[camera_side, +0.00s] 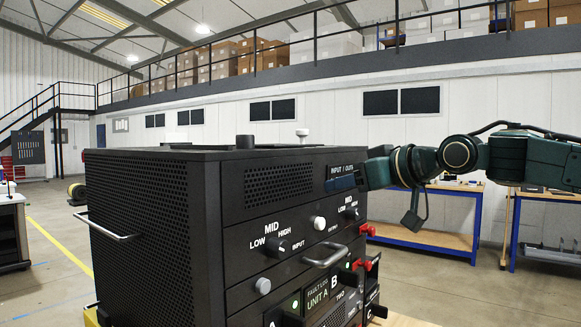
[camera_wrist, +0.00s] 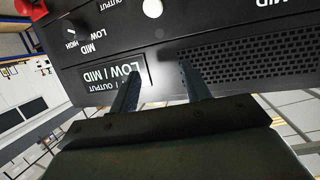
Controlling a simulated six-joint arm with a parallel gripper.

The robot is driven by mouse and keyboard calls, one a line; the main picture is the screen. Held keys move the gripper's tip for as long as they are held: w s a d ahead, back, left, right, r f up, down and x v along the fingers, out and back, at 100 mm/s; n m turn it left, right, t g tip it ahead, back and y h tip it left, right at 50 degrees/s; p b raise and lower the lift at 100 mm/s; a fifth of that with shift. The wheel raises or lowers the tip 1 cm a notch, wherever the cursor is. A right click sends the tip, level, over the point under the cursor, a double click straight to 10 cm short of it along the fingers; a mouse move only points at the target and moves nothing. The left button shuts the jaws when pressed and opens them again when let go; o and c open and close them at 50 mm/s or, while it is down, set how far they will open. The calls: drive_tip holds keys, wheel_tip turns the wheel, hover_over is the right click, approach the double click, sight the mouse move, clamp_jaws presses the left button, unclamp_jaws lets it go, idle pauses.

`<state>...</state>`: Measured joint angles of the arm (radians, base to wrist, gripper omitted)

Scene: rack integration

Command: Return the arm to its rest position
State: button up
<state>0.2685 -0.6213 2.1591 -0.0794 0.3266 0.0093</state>
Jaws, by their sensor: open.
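My gripper (camera_side: 355,180) is at the upper front of a black equipment rack (camera_side: 150,205), beside a panel marked INPUT / OUTPUT (camera_side: 342,168). In the wrist view my gripper (camera_wrist: 157,76) has its two dark fingers apart with nothing between them. The right finger is in front of the edge of the vent mesh (camera_wrist: 250,62). I cannot tell whether the fingertips touch the rack face. My arm reaches in from the right.
The rack front carries a MID knob (camera_side: 283,246), a white button (camera_side: 318,222), a protruding handle (camera_side: 324,258) and red parts (camera_side: 366,230) at its right edge. A blue-legged workbench (camera_side: 425,238) stands behind, under my arm. Open floor (camera_side: 470,295) lies to the right.

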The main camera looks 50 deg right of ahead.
drive_tip(key=s+a+f+g+y, duration=0.1)
drive_tip(key=s+a+f+g, duration=0.1)
drive_tip(key=f, duration=0.5)
drive_tip(key=s+a+f+n+g+y, duration=0.1)
drive_tip(key=s+a+f+g, duration=0.1)
drive_tip(key=s+f+g, duration=0.2)
drive_tip(key=s+a+f+n+g, duration=0.1)
drive_tip(key=s+a+f+g, duration=0.1)
drive_tip(key=s+f, duration=0.5)
wheel_tip(320, 180, down, 3)
drive_tip(key=shift+a+f+g+y, duration=0.2)
drive_tip(key=shift+g+y, duration=0.2)
drive_tip(key=shift+w, duration=0.1)
